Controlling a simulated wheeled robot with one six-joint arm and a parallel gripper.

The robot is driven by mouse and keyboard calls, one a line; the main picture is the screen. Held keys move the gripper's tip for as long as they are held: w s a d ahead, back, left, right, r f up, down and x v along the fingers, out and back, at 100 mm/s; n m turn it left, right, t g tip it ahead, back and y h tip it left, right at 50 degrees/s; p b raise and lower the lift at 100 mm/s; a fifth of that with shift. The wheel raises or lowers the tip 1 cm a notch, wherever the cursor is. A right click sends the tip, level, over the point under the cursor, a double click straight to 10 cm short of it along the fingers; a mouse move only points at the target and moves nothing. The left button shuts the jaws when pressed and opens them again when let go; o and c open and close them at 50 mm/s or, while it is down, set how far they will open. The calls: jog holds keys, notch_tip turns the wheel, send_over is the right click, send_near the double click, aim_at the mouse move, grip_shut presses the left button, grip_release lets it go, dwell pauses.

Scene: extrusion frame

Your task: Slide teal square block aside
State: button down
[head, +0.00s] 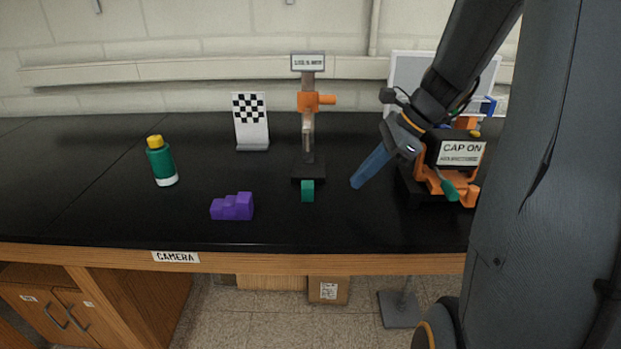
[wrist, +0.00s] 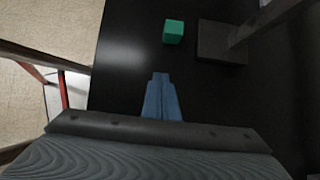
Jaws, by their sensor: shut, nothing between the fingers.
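The teal square block (head: 307,191) sits on the black table in front of the dark base of a stand. It also shows in the wrist view (wrist: 173,31), near the top, beside that base. My gripper (head: 357,184) has blue fingers, pressed together with nothing between them. In the head view it is to the right of the block, tilted down toward the table and apart from the block. In the wrist view the fingertips (wrist: 160,76) point toward the block, with a gap of bare table between.
The stand (head: 309,172) with an orange clamp is right behind the block. A purple stepped block (head: 232,207) lies to the left, with a green bottle (head: 161,163) beyond. A checkered card (head: 251,120) stands behind. An orange rack (head: 468,190) with a "CAP ON" sign is at right.

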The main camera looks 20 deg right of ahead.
jog(key=shift+w+d+r+m, duration=0.15)
jog(key=shift+w+d+m, duration=0.2)
jog(key=shift+m, duration=0.15)
jog(key=shift+w+a+r+t, duration=0.1)
jog(key=shift+w+a+t, duration=0.1)
jog(key=shift+a+t, duration=0.1)
jog(key=p, duration=0.3)
send_near(303, 184)
jog(key=x, duration=0.3)
jog(key=a+x, duration=0.1)
jog(key=x, duration=0.1)
jog(key=shift+w+a+r, duration=0.1)
jog(key=shift+w+r, duration=0.1)
jog(key=shift+w, duration=0.05)
jog(key=shift+f, duration=0.65)
jog(key=shift+s+f, duration=0.15)
jog(key=shift+f, duration=0.1)
